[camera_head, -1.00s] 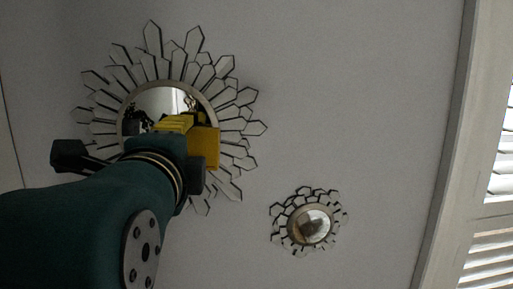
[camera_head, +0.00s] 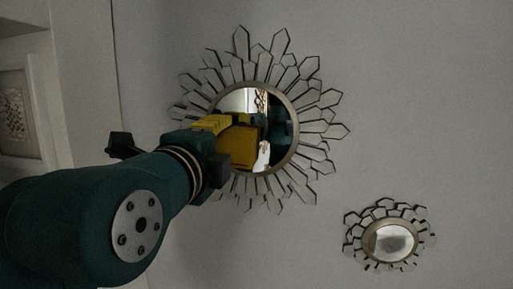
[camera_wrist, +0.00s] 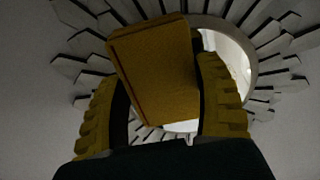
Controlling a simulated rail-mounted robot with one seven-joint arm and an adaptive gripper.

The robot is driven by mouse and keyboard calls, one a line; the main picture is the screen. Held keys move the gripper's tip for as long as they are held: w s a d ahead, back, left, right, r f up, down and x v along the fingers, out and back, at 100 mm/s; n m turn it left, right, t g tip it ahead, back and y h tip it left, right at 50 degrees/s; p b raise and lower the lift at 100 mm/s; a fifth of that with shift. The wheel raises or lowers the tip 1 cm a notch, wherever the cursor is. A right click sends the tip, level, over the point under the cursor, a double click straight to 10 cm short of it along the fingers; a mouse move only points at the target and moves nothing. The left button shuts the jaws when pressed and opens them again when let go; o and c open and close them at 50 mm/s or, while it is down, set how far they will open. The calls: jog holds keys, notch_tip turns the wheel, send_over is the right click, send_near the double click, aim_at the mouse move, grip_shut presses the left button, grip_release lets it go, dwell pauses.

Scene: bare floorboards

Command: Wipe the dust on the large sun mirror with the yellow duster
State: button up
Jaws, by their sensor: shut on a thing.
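The large sun mirror (camera_head: 281,167) hangs on the wall, with a round glass and pointed mirror rays around it. It also fills the upper part of the wrist view (camera_wrist: 238,52). My gripper (camera_head: 222,140) is shut on the yellow duster (camera_head: 238,148), a block held in front of the lower left of the glass. In the wrist view the duster (camera_wrist: 158,68) sits tilted between the ridged yellow fingers and covers much of the glass. I cannot tell whether the duster touches the mirror. No dust can be made out.
A smaller sun mirror (camera_head: 389,242) hangs lower right on the same wall. A framed picture (camera_head: 15,115) and a wall corner are at the far left. The wall between the two mirrors is bare.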

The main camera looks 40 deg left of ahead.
jog(key=shift+s+a, duration=0.15)
jog(key=shift+a, duration=0.35)
jog(key=b+v, duration=0.2)
jog(key=v, duration=0.4)
jog(key=shift+d+b, duration=0.1)
jog(key=shift+b, duration=0.2)
jog(key=shift+b+v, duration=0.4)
jog(key=shift+v, duration=1.1)
